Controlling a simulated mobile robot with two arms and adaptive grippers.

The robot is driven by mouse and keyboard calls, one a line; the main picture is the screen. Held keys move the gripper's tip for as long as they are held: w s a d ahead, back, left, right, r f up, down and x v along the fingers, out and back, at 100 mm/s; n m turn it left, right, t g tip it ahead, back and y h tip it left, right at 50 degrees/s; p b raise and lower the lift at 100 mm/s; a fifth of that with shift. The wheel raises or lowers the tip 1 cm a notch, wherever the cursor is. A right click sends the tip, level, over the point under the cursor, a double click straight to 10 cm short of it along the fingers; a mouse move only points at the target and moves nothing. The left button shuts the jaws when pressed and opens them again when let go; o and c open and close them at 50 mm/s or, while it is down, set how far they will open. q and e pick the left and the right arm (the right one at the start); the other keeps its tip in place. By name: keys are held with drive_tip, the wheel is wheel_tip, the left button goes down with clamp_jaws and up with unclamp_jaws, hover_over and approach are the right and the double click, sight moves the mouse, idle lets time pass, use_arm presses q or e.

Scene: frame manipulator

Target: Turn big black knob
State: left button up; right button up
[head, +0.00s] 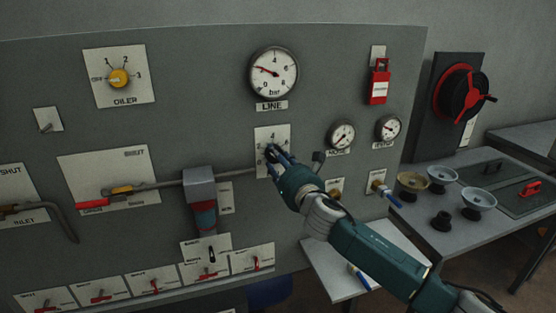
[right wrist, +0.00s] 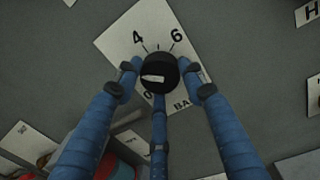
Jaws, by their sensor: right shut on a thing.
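The big black knob (right wrist: 158,72) sits on a white dial plate (right wrist: 130,38) with the numbers 4 and 6 showing and a light mark on the knob's face. In the head view the plate (head: 284,133) is under the LINE gauge, and the knob is mostly hidden by my gripper. My right gripper (head: 275,154) reaches the plate from the lower right. In the right wrist view its blue fingers (right wrist: 160,80) close around the knob from left, right and below. My left gripper is not in view.
The LINE gauge (head: 273,73) is above the plate. A grey lever pipe (head: 160,185) with a grey block (head: 199,184) is to the left. A yellow OILER knob (head: 118,78) is at the upper left. A table (head: 420,218) with several small bowls stands at the right.

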drive_tip(key=shift+f+m+t+h+b, duration=0.1)
drive_tip(key=shift+m+t+h+b, duration=0.2)
drive_tip(key=shift+m, duration=6.9)
drive_tip(key=shift+m+t+h+b, duration=0.1)
drive_tip(key=shift+m+h+b, duration=0.3)
drive_tip(key=shift+m, duration=6.8)
drive_tip(key=shift+f, duration=0.1)
